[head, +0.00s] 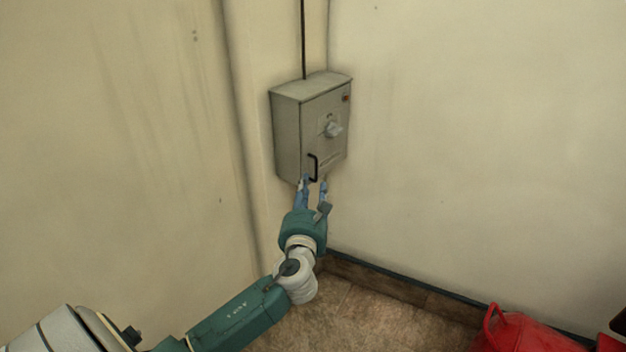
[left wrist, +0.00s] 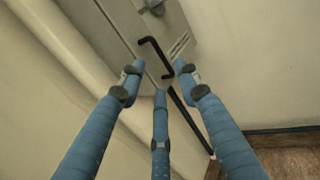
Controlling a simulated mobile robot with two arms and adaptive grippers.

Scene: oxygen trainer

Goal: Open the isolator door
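The isolator is a grey metal box (head: 290,135) fixed to the wall in the corner. The knob (left wrist: 153,6) is partly cut off there. My right gripper is not in view.
A black cable or conduit (head: 303,40) runs up from the box. A vertical pipe or wall edge (head: 240,120) stands left of it. A red object with a handle (head: 525,333) is on the floor at lower right. The wall right of the box is clear.

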